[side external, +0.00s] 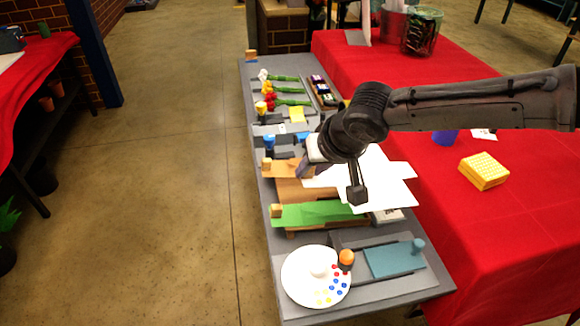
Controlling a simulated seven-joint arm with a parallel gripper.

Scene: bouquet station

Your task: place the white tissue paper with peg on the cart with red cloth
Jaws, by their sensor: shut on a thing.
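The white tissue paper (385,180) is a stack of angled sheets at the middle of the grey bench, reaching over its right edge toward the red cloth. My gripper (308,169) is at the paper's left end, above a tan board, and is shut on the paper's peg. The fingers and peg are small and partly hidden by my wrist, so the exact grip is unclear. The red cloth (500,235) covers a long surface right of the bench. Another red cloth (30,75) covers a cart at the far left.
A green sheet on a board (320,214), a teal block (393,260) and a white plate with coloured dots (303,283) are nearer on the bench. Flowers (270,90) lie farther back. A yellow block (483,171) sits on the right cloth, whose near part is clear.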

